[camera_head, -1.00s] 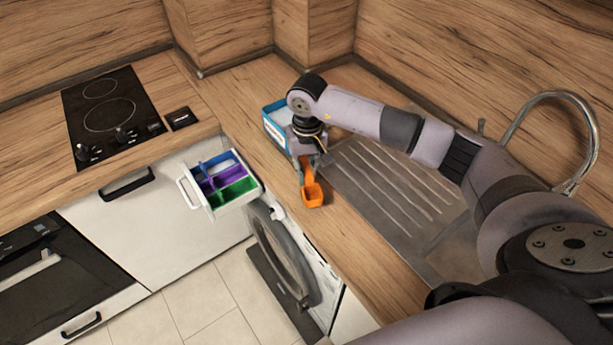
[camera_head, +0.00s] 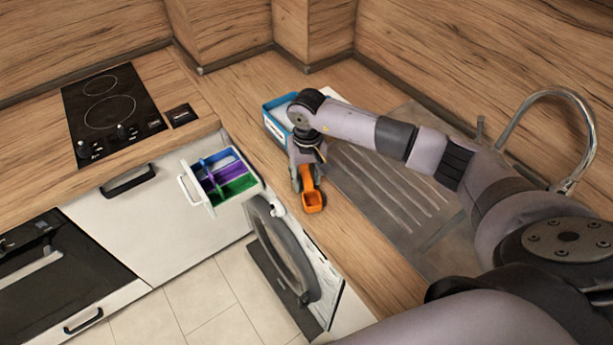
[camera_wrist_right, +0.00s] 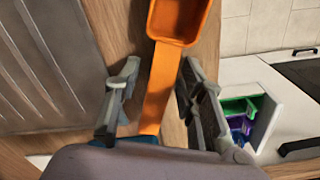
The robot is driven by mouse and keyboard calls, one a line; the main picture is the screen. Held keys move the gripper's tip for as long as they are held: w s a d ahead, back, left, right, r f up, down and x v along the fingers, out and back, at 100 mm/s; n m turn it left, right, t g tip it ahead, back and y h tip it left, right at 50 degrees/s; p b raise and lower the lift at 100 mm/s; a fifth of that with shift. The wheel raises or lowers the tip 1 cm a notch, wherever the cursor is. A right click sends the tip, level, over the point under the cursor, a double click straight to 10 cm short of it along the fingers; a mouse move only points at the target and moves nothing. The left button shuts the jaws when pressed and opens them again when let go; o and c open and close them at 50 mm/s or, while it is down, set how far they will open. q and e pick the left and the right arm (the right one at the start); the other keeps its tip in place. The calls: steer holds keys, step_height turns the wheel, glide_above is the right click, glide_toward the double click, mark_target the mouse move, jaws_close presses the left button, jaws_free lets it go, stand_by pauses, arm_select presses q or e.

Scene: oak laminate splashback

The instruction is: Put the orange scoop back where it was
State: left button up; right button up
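The orange scoop (camera_head: 313,201) is at the counter's front edge beside the sink, its bowl pointing toward me. In the right wrist view the scoop (camera_wrist_right: 160,85) has its handle between my right gripper's fingers (camera_wrist_right: 160,108), with a gap on each side. My right gripper (camera_head: 307,182) is open around the handle, pointing down. Whether the scoop lies flat on the counter is hard to tell. An open blue-rimmed box (camera_head: 270,122) with pale contents stands just behind the gripper, partly hidden by my right arm. My left gripper is not in view.
A pulled-out detergent drawer (camera_head: 246,205) with blue, purple and green compartments juts out left of the scoop, above the washing machine door (camera_head: 283,248). The sink drainer (camera_head: 380,190) and tap (camera_head: 590,125) lie right. A hob (camera_head: 110,112) is at the left.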

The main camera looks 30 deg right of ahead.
mark_target(307, 175)
steer(key=shift+r+p, duration=0.3)
steer(key=shift+p, duration=0.05)
step_height(307, 175, up, 12)
steer(key=b, duration=0.4)
steer(key=shift+f+b, duration=0.15)
steer(key=shift+b, duration=0.25)
